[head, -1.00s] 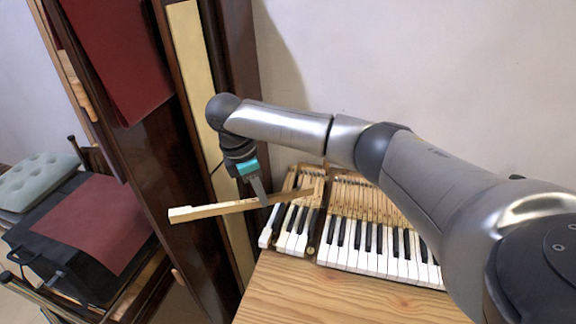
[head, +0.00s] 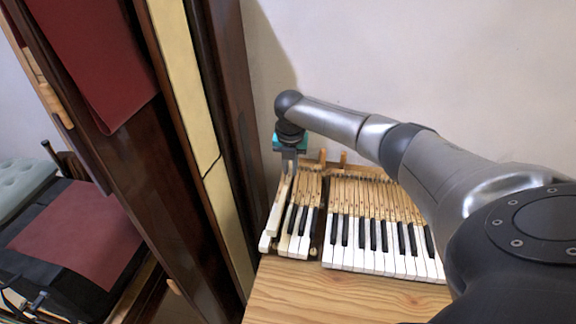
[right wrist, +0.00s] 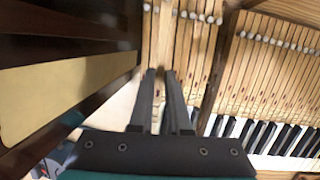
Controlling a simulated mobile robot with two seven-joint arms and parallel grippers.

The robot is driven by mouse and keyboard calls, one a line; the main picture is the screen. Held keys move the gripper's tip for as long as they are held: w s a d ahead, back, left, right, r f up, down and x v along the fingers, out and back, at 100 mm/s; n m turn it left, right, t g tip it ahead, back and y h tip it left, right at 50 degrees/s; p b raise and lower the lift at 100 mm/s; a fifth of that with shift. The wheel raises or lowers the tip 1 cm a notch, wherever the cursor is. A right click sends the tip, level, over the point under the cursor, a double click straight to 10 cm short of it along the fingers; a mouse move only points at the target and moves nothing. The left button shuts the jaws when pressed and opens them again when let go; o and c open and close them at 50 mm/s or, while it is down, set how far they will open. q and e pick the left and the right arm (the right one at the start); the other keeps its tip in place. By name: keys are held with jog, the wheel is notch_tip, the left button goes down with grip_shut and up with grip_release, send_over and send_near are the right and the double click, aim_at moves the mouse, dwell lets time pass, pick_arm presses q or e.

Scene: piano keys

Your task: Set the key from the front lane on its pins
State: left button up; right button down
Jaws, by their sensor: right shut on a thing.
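My right gripper (head: 288,168) is shut on a long wooden key with a white front (head: 275,218). It holds the key over the far left end of the keyboard (head: 380,225), lengthwise and roughly in line with the other keys. In the right wrist view my fingers (right wrist: 163,75) close around the pale key wood (right wrist: 166,40). The pins under the held key are hidden. My left gripper is not in view.
A tall dark wooden panel (head: 222,235) stands close on the left. A bare wooden ledge (head: 330,297) lies in front, and a wall rises behind.

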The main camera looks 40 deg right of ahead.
aim_at(290, 172)
jog(key=shift+s+a+b+x, duration=0.1)
jog(key=shift+b+x, duration=0.55)
jog(key=shift+b, duration=0.1)
jog(key=shift+s+a+b+x, duration=0.1)
jog(key=shift+s+b+x, duration=0.05)
jog(key=shift+b+x, duration=0.55)
jog(key=shift+x, duration=0.75)
jog(key=shift+s+a+f, duration=0.1)
jog(key=shift+a, duration=0.05)
jog(key=shift+p, duration=0.7)
dwell(0.5)
jog(key=shift+f+b, duration=0.35)
jog(key=shift+f, duration=0.2)
dwell(0.5)
jog(key=c, duration=1.2)
grip_release()
jog(key=shift+p+v, duration=1.05)
jog(key=shift+p, duration=0.1)
jog(key=shift+w+d, duration=0.2)
jog(key=shift+d, duration=0.05)
